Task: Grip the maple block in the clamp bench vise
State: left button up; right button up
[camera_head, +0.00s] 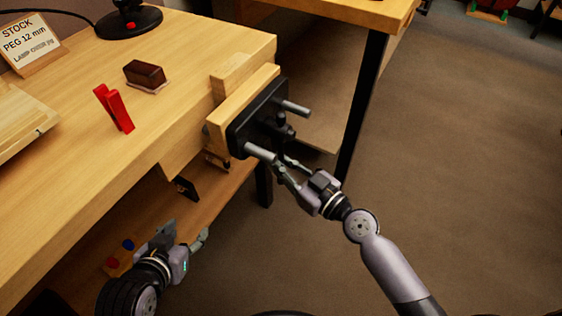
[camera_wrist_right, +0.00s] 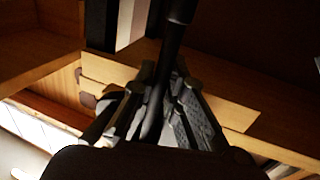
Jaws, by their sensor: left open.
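The clamp bench vise (camera_head: 243,125) is on the bench's right edge, with a wooden front jaw (camera_head: 250,93), a black plate and grey rods. A pale block, apparently the maple block (camera_head: 231,70), stands between the bench edge and this jaw, its top above the bench. I cannot tell whether the jaw presses it. My right gripper (camera_head: 281,167) is below the vise's front; in the right wrist view its fingers (camera_wrist_right: 165,105) are closed around a dark rod, apparently the vise handle (camera_wrist_right: 177,35). My left gripper (camera_head: 203,239) is open and empty at lower left, below the benchtop.
The workbench (camera_head: 180,110) carries a red clip-like tool (camera_head: 114,108), a dark brown block (camera_head: 145,74), a sign (camera_head: 32,47) and a black round base (camera_head: 128,22). A lower shelf (camera_head: 225,195) lies under the benchtop. Another table (camera_head: 350,10) stands behind. The floor at right is clear.

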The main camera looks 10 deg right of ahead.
grip_shut()
pick_arm(q)
jog(key=shift+w+r, duration=0.15)
jog(key=shift+w, duration=0.05)
dwell(0.3)
jog(key=s+a+f+g+y+p, duration=0.1)
jog(key=s+a+f+g+p, duration=0.15)
jog(key=s, duration=0.25)
jog(key=s+a+f+g+y+p, duration=0.1)
jog(key=s+g+p, duration=0.25)
jog(key=s, duration=0.25)
notch_tip(320, 180, down, 19)
jog(key=s+g+p, duration=0.1)
jog(key=p, duration=0.3)
pick_arm(e)
jog(key=s+a+r+m+g, duration=0.2)
jog(key=s+a+m, duration=0.1)
jog(key=m, duration=0.3)
jog(key=shift+s+a+h, duration=0.25)
jog(key=shift+s+h, duration=0.05)
jog(key=shift+s, duration=0.6)
